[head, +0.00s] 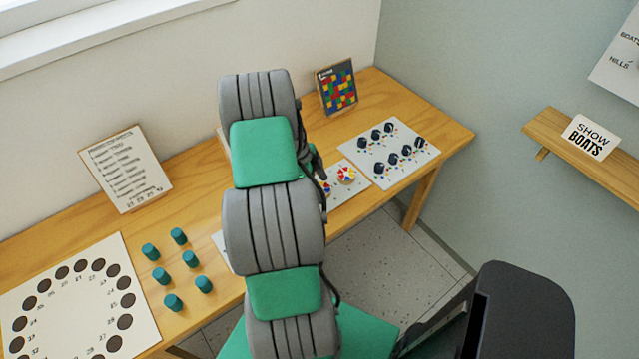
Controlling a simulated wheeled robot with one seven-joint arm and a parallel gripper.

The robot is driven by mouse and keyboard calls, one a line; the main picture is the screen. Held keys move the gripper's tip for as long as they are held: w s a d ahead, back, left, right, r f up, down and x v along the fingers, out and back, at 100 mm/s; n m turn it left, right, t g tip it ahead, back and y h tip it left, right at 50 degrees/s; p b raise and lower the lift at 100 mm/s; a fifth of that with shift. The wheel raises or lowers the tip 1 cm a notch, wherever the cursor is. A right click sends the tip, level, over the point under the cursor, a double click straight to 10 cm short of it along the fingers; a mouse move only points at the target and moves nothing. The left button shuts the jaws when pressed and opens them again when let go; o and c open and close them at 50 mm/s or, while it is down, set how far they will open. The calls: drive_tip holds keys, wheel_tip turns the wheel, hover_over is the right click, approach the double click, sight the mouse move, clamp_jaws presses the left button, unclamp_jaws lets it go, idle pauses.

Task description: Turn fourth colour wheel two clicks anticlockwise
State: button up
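Two colour wheels with red, white, blue and yellow sectors show to the right of my arm. One wheel (347,174) is in full view at the right end of a white panel (361,186). The other wheel (325,188) is partly covered by my arm. The panel seems to run on behind my arm, so any further wheels are hidden. My gripper (317,164) shows only as a dark sliver beside the arm, close above the wheels. Its fingers are hidden, and I cannot tell whether it touches a wheel.
A white board with several dark knobs (406,153) lies to the right. A coloured grid picture (337,87) and a written card (125,168) stand at the back. Several teal pegs (190,259) and a board with dark holes (70,300) are on the left of the wooden table (445,131).

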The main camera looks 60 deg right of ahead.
drive_tip(key=shift+f, duration=0.15)
drive_tip(key=c, duration=1.4)
